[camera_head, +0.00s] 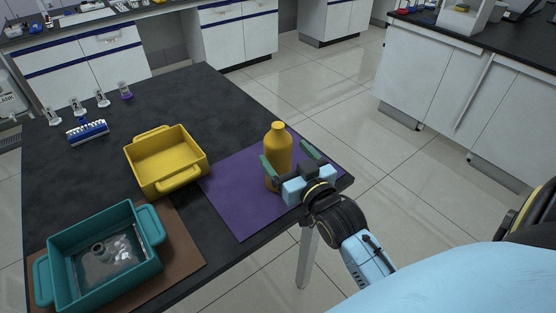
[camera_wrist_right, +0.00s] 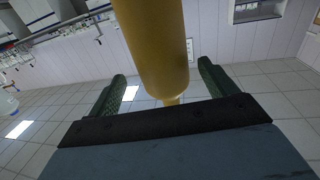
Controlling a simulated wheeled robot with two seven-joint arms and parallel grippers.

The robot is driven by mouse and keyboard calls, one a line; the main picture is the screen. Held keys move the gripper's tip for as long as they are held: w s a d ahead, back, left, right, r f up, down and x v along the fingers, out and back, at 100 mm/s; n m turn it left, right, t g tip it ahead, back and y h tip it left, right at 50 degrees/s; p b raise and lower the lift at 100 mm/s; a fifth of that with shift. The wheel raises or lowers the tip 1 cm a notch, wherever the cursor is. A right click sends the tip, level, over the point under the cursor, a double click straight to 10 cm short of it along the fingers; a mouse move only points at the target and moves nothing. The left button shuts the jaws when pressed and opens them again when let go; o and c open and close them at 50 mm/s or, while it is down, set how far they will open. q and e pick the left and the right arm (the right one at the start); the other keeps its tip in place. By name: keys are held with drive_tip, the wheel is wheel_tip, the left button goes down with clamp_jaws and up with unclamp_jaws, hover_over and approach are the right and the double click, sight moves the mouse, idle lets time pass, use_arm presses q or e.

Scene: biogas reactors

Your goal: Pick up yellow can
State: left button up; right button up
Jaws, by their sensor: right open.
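The yellow can (camera_head: 277,148) is a bottle-shaped container with a narrow neck and cap. It stands upright on the purple mat (camera_head: 237,205) near the table's right edge. My right gripper (camera_head: 287,161) is open at the can, with one green finger on each side of it. In the right wrist view the can (camera_wrist_right: 153,45) rises between the two spread fingers (camera_wrist_right: 161,85), with a visible gap on each side. The gripper hides part of the can's lower right side in the head view. My left gripper is not in view.
A yellow tray (camera_head: 199,152) stands left of the mat. A teal bin (camera_head: 150,225) holding a clear container (camera_head: 103,262) sits on a brown mat (camera_head: 188,238) at front left. A blue rack (camera_head: 88,132) and small flasks (camera_head: 101,97) stand farther back. The table's back middle is clear.

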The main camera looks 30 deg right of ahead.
drive_tip(key=shift+w+f, duration=0.2)
drive_tip(key=shift+w, duration=2.5)
drive_tip(key=c, duration=1.2)
drive_tip(key=shift+r, duration=0.1)
drive_tip(key=shift+c, duration=0.2)
